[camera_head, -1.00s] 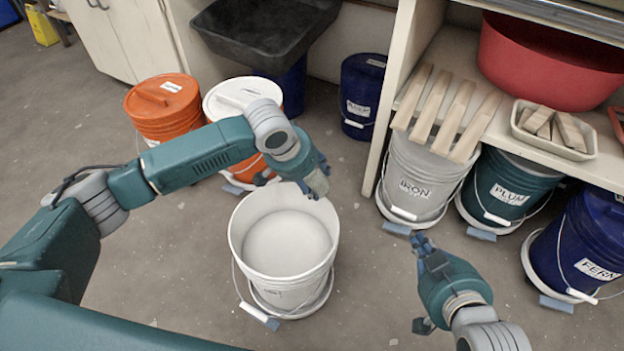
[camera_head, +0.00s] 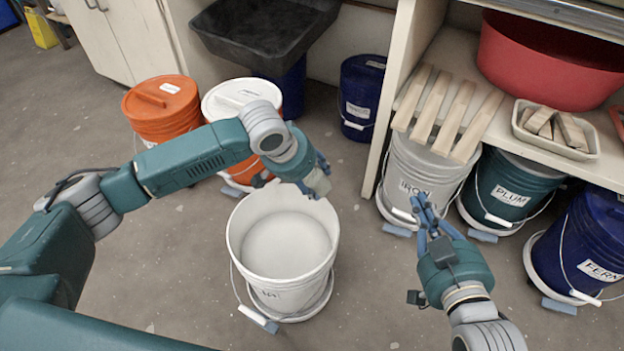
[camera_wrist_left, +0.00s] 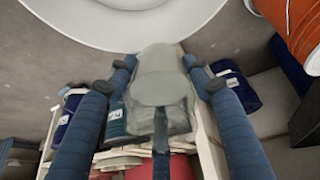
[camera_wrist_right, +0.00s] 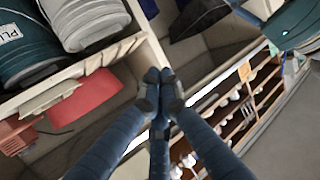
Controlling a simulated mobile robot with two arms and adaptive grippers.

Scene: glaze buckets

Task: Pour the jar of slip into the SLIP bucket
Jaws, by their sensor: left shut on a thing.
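A large white bucket (camera_head: 243,262) stands open on the floor, pale inside; its label is too small to read. My left gripper (camera_head: 318,180) is just beyond its back right rim and above it. It is shut on a small grey-white jar (camera_wrist_left: 162,85), seen between the fingers in the left wrist view and partly hidden by them in the head view. Whether slip is in the jar cannot be told. The bucket's rim (camera_wrist_left: 125,42) shows at the top of the left wrist view. My right gripper (camera_head: 428,208) is empty, fingertips together, right of the bucket.
Lidded buckets labelled IRON (camera_head: 418,185), PLUM (camera_head: 508,190) and FERN (camera_head: 590,250) stand at the right under a shelf with wooden slats (camera_head: 455,120). Orange (camera_head: 163,108) and white-lidded (camera_head: 238,98) buckets stand behind left. The floor between the open bucket and FERN is clear.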

